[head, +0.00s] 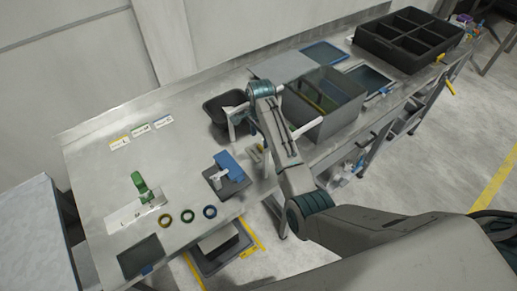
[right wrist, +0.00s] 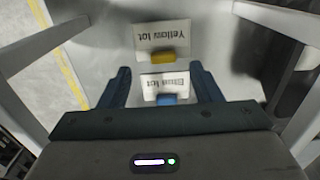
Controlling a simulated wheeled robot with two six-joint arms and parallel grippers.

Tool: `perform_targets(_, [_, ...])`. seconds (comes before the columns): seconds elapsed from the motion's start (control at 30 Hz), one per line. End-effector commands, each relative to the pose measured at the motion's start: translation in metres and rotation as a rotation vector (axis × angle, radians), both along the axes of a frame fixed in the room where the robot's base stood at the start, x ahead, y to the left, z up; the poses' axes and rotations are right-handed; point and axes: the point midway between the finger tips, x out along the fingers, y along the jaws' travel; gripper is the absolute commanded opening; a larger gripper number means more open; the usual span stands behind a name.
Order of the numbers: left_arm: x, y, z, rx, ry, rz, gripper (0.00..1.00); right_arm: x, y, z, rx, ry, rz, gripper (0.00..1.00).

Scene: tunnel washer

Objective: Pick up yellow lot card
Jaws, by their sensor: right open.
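The yellow lot card (right wrist: 162,36) shows in the right wrist view as a white card with upside-down "Yellow lot" lettering and a yellow block at its lower edge. It lies just beyond the fingertips of my right gripper (right wrist: 164,73), about centred between them. The two dark teal fingers are apart, with nothing visibly clamped. A second white card (right wrist: 165,84) with a blue block appears between the fingers, nearer the palm. In the head view my right arm reaches over the bench and hides the spot under the wrist. My left gripper is out of view.
In the head view, a grey open bin (head: 327,102) stands right of my wrist and a black tub (head: 222,107) left of it. A blue item (head: 229,164) sits on a dark base nearby. A black divided crate (head: 408,40) stands farther right.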

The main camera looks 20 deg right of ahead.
Motion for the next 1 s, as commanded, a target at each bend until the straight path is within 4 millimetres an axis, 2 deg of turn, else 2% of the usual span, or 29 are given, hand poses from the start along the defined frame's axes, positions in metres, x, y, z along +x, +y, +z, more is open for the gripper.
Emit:
perform_targets(0.17, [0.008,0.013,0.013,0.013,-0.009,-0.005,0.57,0.001,-0.002,-0.013,0.0,0.004,0.0,0.58])
perform_targets(0.3, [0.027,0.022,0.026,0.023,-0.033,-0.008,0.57,0.003,-0.005,-0.031,0.0,0.004,0.001,0.58])
perform_targets(0.4, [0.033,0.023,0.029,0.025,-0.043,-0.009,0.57,0.003,-0.004,-0.045,0.0,0.003,0.001,0.58])
perform_targets(0.53, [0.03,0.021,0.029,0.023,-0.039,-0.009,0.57,0.003,-0.004,-0.053,0.001,0.001,0.001,0.58])
perform_targets(0.73, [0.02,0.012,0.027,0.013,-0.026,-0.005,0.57,0.004,-0.004,-0.054,0.0,-0.001,0.001,0.58])
perform_targets(0.9, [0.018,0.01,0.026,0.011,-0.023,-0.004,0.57,0.004,-0.004,-0.054,0.0,0.0,0.001,0.25])
perform_targets(0.97, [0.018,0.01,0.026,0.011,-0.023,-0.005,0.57,0.004,-0.004,-0.054,0.0,0.0,0.001,0.13])
perform_targets(1.0, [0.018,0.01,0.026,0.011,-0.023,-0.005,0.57,0.004,-0.004,-0.054,0.0,0.0,0.001,0.1])
